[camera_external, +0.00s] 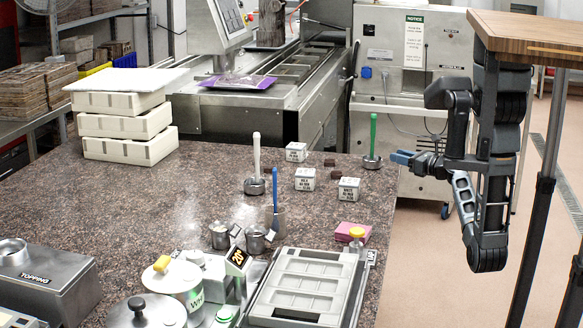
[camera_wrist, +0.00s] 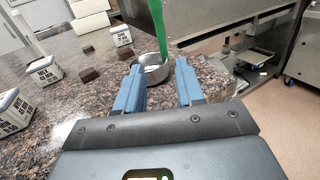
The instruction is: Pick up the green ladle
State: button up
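The green ladle (camera_external: 373,135) stands upright near the right edge of the speckled counter, its steel bowl down and its green handle up. In the wrist view its green handle (camera_wrist: 158,28) rises just beyond the fingers, with the round steel bowl (camera_wrist: 152,68) on the counter ahead of the fingertips. My gripper (camera_external: 401,157) comes in from the right, just beside the ladle. In the wrist view my gripper (camera_wrist: 158,80) has its two blue fingers apart with nothing between them that I can see held.
A white-handled ladle (camera_external: 256,165) and a blue-handled tool (camera_external: 275,190) stand to the left. Small labelled tubs (camera_external: 305,179) and dark brown blocks (camera_external: 330,163) lie nearby. A pink block (camera_external: 352,232) and a mould tray (camera_external: 300,285) are at the front. The counter edge lies close under my gripper.

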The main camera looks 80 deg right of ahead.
aim_at(372, 160)
jog(key=x, duration=1.1)
jog(key=shift+w+d+f+p, duration=0.2)
jog(key=shift+d+p, duration=0.15)
jog(key=shift+c, duration=0.4)
grip_shut()
